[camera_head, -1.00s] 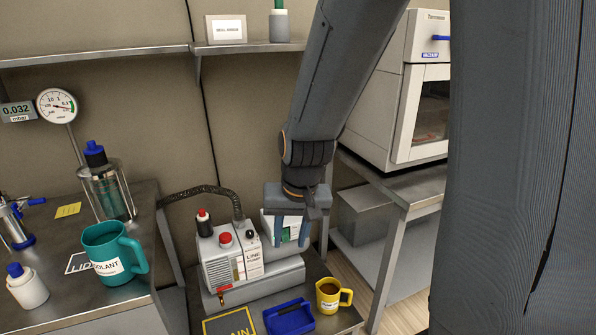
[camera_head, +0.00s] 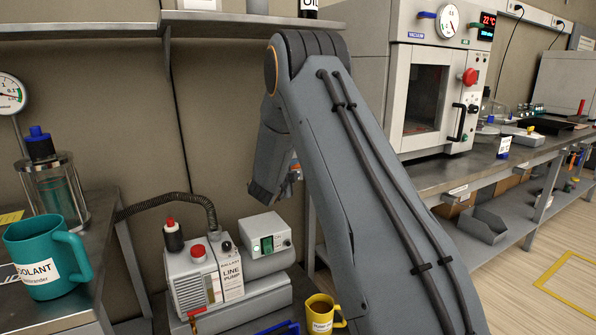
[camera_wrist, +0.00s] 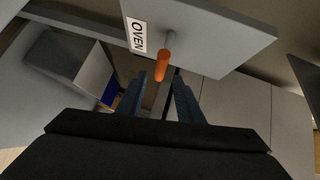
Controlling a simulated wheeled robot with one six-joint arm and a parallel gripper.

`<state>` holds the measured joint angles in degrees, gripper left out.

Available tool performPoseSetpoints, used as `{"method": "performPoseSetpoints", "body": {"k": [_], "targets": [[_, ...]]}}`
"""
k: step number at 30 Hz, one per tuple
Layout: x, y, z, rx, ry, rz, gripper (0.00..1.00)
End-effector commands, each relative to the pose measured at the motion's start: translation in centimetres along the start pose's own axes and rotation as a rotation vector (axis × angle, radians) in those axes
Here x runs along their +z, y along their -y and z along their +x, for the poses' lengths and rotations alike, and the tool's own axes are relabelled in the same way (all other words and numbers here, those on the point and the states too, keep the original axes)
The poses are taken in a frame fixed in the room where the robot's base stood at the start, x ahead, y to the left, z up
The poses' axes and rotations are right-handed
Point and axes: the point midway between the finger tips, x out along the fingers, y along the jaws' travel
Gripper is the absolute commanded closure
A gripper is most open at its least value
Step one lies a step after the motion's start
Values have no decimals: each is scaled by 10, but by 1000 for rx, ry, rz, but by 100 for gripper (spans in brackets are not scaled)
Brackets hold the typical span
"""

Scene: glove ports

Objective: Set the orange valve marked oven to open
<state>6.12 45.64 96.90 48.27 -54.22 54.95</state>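The orange valve handle (camera_wrist: 163,65) sticks out from a grey panel (camera_wrist: 215,30) in the wrist view. A white label reading OVEN (camera_wrist: 137,35) is on the panel to the left of the handle. My gripper (camera_wrist: 160,80) is open, with its two dark blue fingers apart. The handle's lower end appears in line with the gap between the fingertips; I cannot tell how deep it sits there. The fingers do not visibly press on it. In the head view my arm hides most of the gripper, and I cannot make out the valve clearly.
In the head view a cream vacuum oven (camera_head: 395,95) stands on the bench to the right. The line pump (camera_head: 205,275), a small white control box (camera_head: 266,240) and a yellow mug (camera_head: 320,312) are below my arm. A teal jug (camera_head: 45,262) is at left.

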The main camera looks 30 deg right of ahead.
Motion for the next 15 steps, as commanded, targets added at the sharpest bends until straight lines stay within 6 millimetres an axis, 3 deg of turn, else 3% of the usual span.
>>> {"method": "performPoseSetpoints", "body": {"k": [9, 15], "targets": [[1, -1, 47, 1, 2, -1, 67], [1, -1, 58, 2, 3, -4, 67]]}}
